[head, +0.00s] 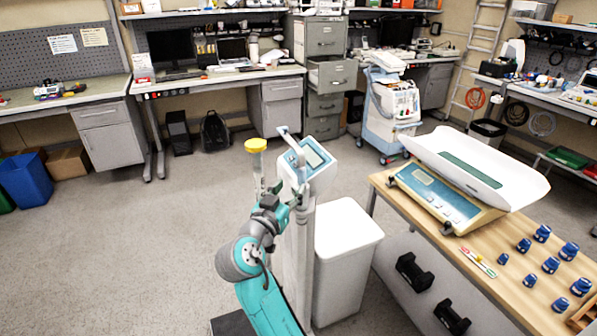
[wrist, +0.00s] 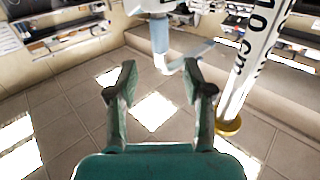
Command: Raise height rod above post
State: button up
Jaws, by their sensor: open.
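The height rod (head: 257,172) stands upright behind my gripper, with a yellow disc (head: 256,145) on its top. In the wrist view the rod (wrist: 255,60) is a white scale with black centimetre marks, right of the fingers, and the yellow disc (wrist: 228,127) is at its lower end in that picture. The pale post (head: 300,250) carries a tilted display head (head: 313,163). A blue-grey bar (wrist: 160,36) shows beyond the gap between the fingers. My gripper (head: 272,190) is open, close to the rod and display; the wrist view shows the gap empty (wrist: 157,78).
A white bin (head: 346,260) stands right of the post. A wooden table (head: 490,270) at the right holds a baby scale (head: 460,180) and several blue weights (head: 550,265). A wheeled medical cart (head: 390,110) stands behind.

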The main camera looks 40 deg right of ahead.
aim_at(300, 174)
jog(key=x, duration=0.8)
jog(key=shift+w+d, duration=0.15)
jog(key=shift+d, duration=0.2)
grip_shut()
